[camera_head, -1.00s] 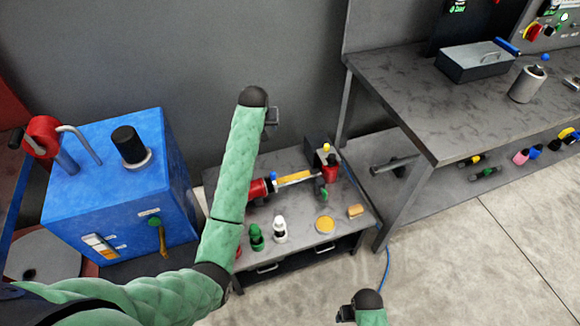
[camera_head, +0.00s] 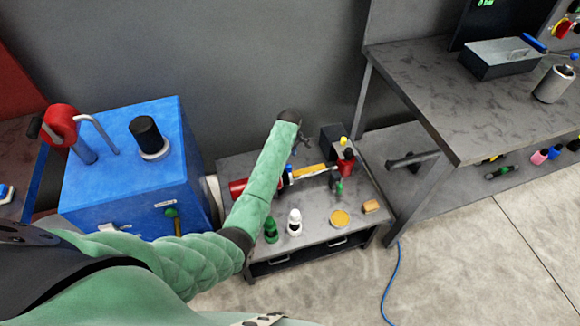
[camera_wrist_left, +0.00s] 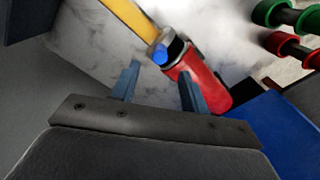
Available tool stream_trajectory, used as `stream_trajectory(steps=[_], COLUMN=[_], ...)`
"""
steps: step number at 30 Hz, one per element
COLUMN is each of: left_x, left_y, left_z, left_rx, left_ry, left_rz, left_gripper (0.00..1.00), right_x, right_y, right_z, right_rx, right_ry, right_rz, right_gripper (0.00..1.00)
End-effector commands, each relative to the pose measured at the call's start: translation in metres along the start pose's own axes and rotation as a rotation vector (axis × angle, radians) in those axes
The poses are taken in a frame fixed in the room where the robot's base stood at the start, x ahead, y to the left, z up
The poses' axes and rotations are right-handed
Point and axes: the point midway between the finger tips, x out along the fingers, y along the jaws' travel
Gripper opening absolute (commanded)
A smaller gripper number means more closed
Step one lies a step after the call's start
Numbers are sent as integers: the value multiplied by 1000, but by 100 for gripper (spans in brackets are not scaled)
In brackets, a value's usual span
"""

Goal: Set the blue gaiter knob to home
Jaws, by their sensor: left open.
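A small blue knob (camera_head: 287,172) shows on the low bench in the head view, next to a red cylinder (camera_head: 239,188) and a yellow bar (camera_head: 310,170). I cannot tell for sure that this is the gaiter knob. My left gripper (camera_head: 303,140) hangs above the back of the bench. Its two fingers (camera_wrist_left: 158,75) are apart and empty, with the red cylinder beyond them. My right gripper is out of view.
A blue cabinet (camera_head: 130,185) with a black knob (camera_head: 146,136) stands left of the bench. Green (camera_head: 271,230) and white (camera_head: 294,222) bottle-like items, a yellow disc (camera_head: 340,218) and an orange block (camera_head: 371,206) sit along the bench front. A taller workbench (camera_head: 450,110) stands right.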

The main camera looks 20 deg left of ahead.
Motion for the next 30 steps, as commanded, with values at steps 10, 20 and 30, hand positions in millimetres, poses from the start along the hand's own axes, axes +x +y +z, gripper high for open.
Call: stream_trajectory(steps=[10, 20, 30], left_x=[23, 67, 78], left_y=[-1, 0, 0], left_z=[0, 0, 0], left_rx=[-44, -43, -43], left_ry=[-1, 0, 1], left_rz=[-2, -1, 1], left_gripper=[45, 45, 45], right_x=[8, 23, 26], right_y=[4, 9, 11], right_z=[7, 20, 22], right_rx=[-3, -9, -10], right_ry=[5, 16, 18], right_rz=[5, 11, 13], right_gripper=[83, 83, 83])
